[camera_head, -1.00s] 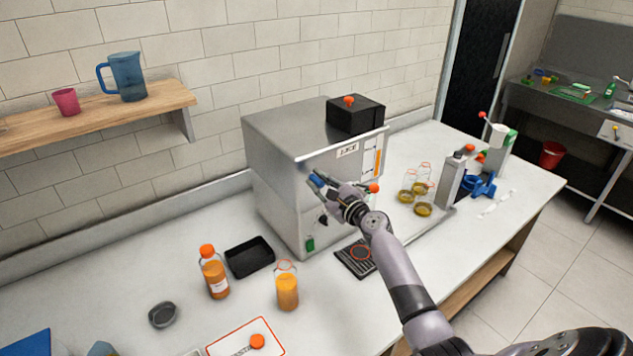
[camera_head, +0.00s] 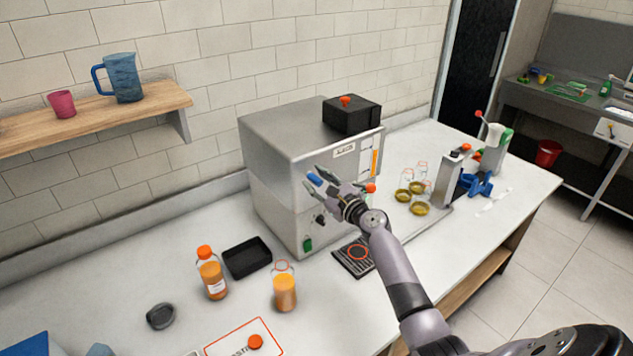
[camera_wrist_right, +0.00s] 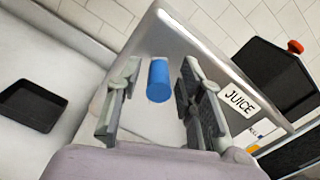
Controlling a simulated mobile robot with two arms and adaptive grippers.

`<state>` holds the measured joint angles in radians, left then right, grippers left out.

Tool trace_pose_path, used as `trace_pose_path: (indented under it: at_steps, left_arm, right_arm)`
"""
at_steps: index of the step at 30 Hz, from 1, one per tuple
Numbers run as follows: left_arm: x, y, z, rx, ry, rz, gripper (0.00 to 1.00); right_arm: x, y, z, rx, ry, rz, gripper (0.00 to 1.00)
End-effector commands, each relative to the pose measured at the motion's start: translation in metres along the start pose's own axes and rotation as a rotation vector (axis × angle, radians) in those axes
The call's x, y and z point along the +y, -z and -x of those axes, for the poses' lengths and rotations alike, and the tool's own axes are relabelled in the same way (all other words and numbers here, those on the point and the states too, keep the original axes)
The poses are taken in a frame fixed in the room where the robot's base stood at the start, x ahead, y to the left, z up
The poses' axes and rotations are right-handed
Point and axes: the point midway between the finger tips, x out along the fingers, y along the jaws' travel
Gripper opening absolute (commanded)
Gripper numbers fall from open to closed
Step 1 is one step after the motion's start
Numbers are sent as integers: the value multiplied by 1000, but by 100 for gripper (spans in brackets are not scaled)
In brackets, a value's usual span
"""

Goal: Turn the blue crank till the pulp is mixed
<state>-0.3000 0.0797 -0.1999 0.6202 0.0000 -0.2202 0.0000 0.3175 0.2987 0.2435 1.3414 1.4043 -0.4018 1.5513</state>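The blue crank handle (camera_head: 314,180) sticks out from the front of the steel juicer (camera_head: 275,150). My right gripper (camera_head: 316,181) is at this handle, in front of the juicer's face. In the right wrist view the blue handle (camera_wrist_right: 158,80) lies between the two spread fingers (camera_wrist_right: 158,97), with a gap on each side. The gripper is open and not closed on it. The rest of the crank is hidden behind the gripper. The pulp inside the juicer cannot be seen. My left gripper is not in view.
A black box with a red knob (camera_head: 350,114) sits on the juicer. A black tray (camera_head: 247,258) and two juice bottles (camera_head: 212,279) (camera_head: 284,292) stand in front at left. Glass jars (camera_head: 413,190) and a grey press (camera_head: 452,178) stand at right.

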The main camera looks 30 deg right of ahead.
Motion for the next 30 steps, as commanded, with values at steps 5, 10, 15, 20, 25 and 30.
trace_pose_path:
  at_steps: [5, 10, 15, 20, 25, 30]
  left_arm:
    - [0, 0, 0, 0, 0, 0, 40]
    - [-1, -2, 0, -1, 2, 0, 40]
    - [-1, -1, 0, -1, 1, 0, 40]
    - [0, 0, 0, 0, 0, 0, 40]
    - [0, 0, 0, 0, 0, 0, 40]
    - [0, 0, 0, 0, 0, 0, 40]
  right_arm:
    - [2, 1, 0, 1, -3, -1, 38]
    - [2, 2, 2, 2, -4, -1, 38]
    - [3, 2, 21, 3, -6, 2, 38]
    - [2, 2, 55, 4, -4, 1, 38]
    - [2, 2, 90, 4, -4, -1, 38]
    - [1, 2, 112, 3, -3, 0, 38]
